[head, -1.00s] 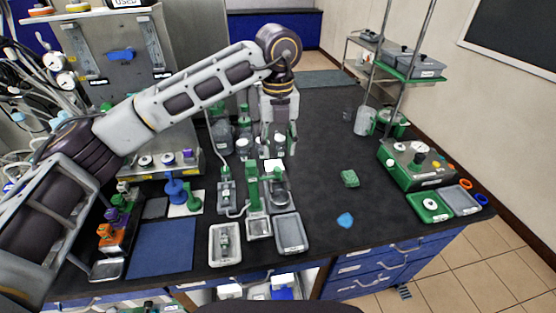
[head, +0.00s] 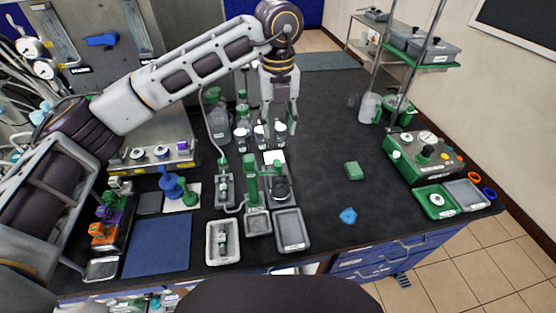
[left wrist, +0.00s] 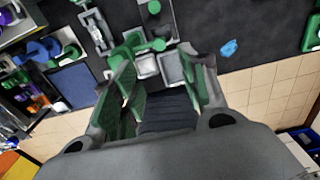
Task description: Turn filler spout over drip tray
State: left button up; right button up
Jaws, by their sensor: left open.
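The filler is a green post (head: 251,180) with a short green arm at its top, standing among small grey units near the front of the bench. A small grey tray (head: 258,223), which looks like the drip tray, sits at its foot. I cannot tell exactly where the spout tip points. My left gripper (head: 279,128) hangs pointing down behind and right of the filler, open and empty, apart from it. In the left wrist view its green-padded fingers (left wrist: 163,66) stand apart, with green filler parts (left wrist: 135,45) beyond them. My right gripper is not in view.
Capped bottles (head: 242,137) stand close to my left gripper. A larger grey tray (head: 292,231) and a white tray (head: 223,242) flank the filler's front. A green block (head: 352,171) and a blue piece (head: 348,215) lie right, on mostly clear bench. A green control box (head: 425,150) stands farther right.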

aim_at(278, 164)
pick_arm(q)
notch_tip(278, 164, down, 12)
jog(key=shift+r+p, duration=0.1)
jog(key=shift+p, duration=0.75)
jog(key=shift+f, duration=0.95)
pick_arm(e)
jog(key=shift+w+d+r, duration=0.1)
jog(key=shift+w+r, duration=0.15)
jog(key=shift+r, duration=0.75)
pick_arm(q)
jog(key=c, duration=0.9)
grip_shut()
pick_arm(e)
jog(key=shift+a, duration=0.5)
